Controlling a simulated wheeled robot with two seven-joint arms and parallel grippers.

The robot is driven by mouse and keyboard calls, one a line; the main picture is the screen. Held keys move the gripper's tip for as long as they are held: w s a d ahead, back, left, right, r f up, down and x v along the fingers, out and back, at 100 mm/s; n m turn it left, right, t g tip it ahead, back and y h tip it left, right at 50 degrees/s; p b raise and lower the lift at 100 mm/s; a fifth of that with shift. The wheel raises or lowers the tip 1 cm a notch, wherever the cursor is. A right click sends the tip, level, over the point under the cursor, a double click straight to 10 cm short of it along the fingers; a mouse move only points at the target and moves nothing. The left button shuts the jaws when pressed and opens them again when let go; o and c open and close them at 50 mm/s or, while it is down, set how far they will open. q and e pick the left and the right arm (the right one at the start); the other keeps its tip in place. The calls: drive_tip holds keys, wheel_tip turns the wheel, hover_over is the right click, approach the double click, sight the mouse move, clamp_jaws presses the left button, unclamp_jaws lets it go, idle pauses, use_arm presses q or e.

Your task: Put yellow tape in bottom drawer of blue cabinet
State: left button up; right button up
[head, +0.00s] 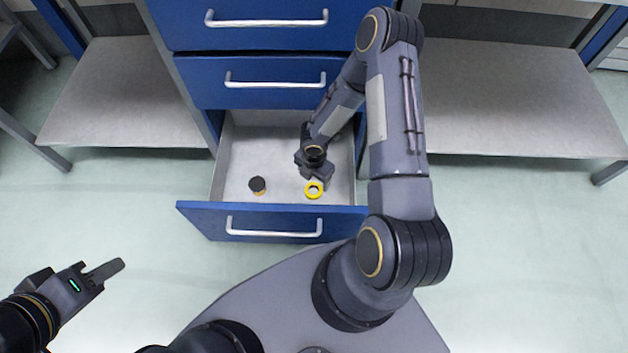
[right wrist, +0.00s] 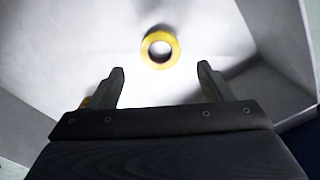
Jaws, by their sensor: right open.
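The yellow tape (head: 314,190) is a ring lying in the open bottom drawer (head: 230,185) of the blue cabinet (head: 270,80). In the right wrist view the tape (right wrist: 160,47) lies ahead of my right gripper (right wrist: 160,88), apart from the fingers. The right gripper is open and empty, with bare drawer between its fingertips. In the head view my right gripper (head: 316,176) is over or in the drawer, just behind the tape, and its fingers are mostly hidden. My left gripper (head: 105,272) is at the lower left, away from the cabinet; its finger gap is unclear.
A small dark-topped round item (head: 257,185) sits in the drawer left of the tape. The upper drawers (head: 275,80) are shut. Grey shelves (head: 130,90) flank the cabinet on the left and right (head: 500,100). The floor in front is clear.

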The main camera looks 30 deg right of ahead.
wheel_tip(320, 180, up, 5)
drive_tip(key=shift+r+p, duration=0.15)
drive_tip(key=shift+p, duration=0.6)
